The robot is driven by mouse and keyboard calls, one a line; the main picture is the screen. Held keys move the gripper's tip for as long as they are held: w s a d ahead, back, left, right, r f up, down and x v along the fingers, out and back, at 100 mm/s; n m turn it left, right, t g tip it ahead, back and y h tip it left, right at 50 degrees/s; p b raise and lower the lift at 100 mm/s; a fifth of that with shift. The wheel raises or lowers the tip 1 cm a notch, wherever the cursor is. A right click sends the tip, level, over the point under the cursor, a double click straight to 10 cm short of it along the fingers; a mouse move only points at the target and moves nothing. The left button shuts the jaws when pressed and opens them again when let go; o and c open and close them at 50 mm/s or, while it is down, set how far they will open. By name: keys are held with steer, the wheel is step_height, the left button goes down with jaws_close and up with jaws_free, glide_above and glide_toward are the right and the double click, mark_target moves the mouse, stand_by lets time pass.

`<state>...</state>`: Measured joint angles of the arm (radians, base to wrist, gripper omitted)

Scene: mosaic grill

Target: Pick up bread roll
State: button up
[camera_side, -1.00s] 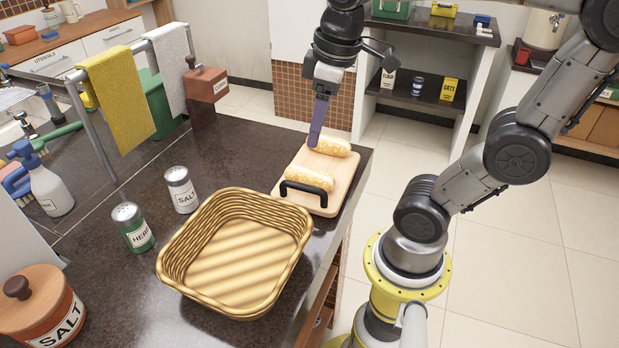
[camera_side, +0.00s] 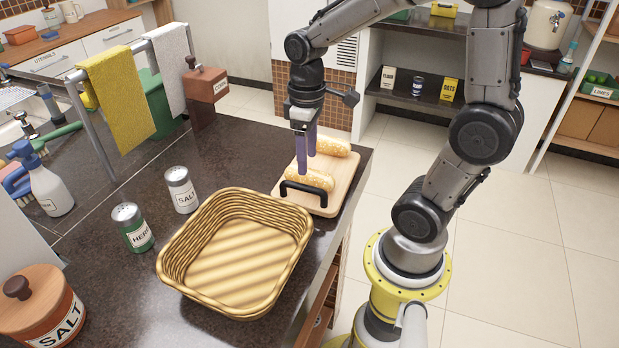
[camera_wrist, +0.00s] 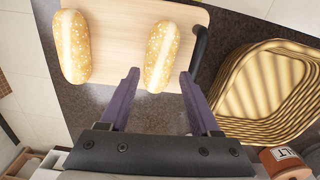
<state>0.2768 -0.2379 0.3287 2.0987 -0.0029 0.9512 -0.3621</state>
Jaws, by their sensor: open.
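Two sesame bread rolls lie on a light wooden board (camera_side: 345,190) with a black handle. The near roll (camera_side: 310,179) lies beside the handle in the side view. The far roll (camera_side: 333,146) lies farther back. My gripper (camera_side: 306,165) is open and points down over the board, its purple fingers just behind the near roll. In the wrist view, one roll (camera_wrist: 161,58) lies ahead of the gap between the fingertips of my gripper (camera_wrist: 160,74), near the handle. The other roll (camera_wrist: 74,47) is to the left, outside the fingers. Contact with a roll cannot be told.
An empty wicker basket (camera_side: 237,197) stands on the dark counter in front of the board; it also shows in the wrist view (camera_wrist: 235,90). A salt shaker (camera_side: 181,189) and a herb shaker (camera_side: 132,228) stand left of it. The board lies near the counter's right edge.

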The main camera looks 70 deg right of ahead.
mark_target(310, 178)
steer(key=shift+w+f, duration=0.15)
steer(key=shift+f, duration=2.5)
steer(key=c, duration=1)
steer(key=shift+r, duration=0.15)
